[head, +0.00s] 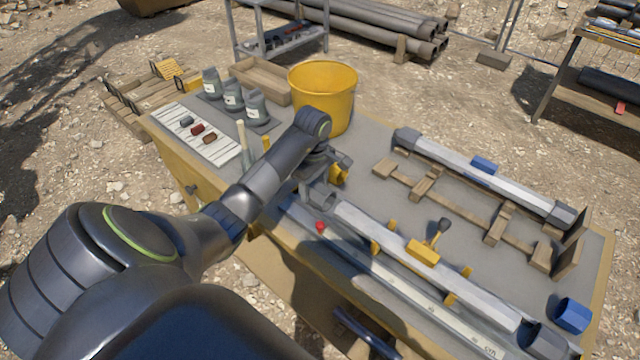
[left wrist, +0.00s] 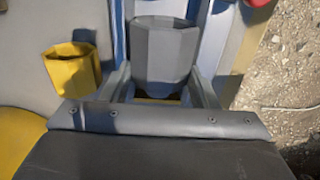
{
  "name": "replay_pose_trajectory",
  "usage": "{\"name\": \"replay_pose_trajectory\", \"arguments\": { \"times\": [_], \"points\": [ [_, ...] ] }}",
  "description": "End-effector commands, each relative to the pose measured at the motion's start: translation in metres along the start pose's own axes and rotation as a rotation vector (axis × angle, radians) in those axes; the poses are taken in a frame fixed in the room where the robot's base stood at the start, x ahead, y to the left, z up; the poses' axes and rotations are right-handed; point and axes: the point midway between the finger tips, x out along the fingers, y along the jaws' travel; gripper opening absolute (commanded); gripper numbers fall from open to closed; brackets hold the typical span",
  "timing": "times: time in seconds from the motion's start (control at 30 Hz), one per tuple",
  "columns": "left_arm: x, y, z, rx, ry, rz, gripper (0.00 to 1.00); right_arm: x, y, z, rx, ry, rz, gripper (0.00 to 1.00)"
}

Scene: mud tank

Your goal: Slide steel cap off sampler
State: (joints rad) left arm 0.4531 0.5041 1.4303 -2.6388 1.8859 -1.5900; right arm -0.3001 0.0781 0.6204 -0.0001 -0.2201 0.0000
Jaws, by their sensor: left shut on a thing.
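The sampler (head: 385,238) is a long pale tube lying along the front of the workbench, held by yellow clamps. A grey faceted steel cap (head: 322,199) is at its left end; it also shows in the left wrist view (left wrist: 165,48). My left gripper (head: 318,190) reaches down over that end and is shut on the cap, with one finger on each side of it in the left wrist view (left wrist: 163,75). I cannot tell whether the cap and tube are apart. A dark grey cap (head: 548,343) is at the tube's right end. My right gripper is not in view.
A yellow cup-like piece (left wrist: 73,68) stands beside my left gripper. A yellow bucket (head: 322,95) is behind it. A second tube (head: 490,178) lies on a wooden rack at the back. A blue cap (head: 572,314) sits at right. A ruler-like rail (head: 400,295) runs along the front.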

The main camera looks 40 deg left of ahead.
Motion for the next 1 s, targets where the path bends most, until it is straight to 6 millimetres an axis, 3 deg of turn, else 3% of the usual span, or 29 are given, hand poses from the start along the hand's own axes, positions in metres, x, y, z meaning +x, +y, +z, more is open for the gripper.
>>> {"name": "replay_pose_trajectory", "arguments": {
  "times": [0.4,0.43,0.6,1.0],
  "points": [
    [-0.0002,-0.0009,-0.0033,-0.001,0.000,0.000,0.18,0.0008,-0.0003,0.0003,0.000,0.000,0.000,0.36],
    [-0.0002,-0.0009,-0.0032,-0.001,0.000,0.000,0.58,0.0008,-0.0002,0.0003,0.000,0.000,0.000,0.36],
    [-0.0001,-0.0009,-0.0031,-0.001,0.000,0.000,0.80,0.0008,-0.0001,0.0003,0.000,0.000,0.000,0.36],
    [-0.0088,-0.0001,-0.0032,0.000,0.000,0.002,0.80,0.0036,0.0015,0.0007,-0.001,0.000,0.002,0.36]
  ]
}}
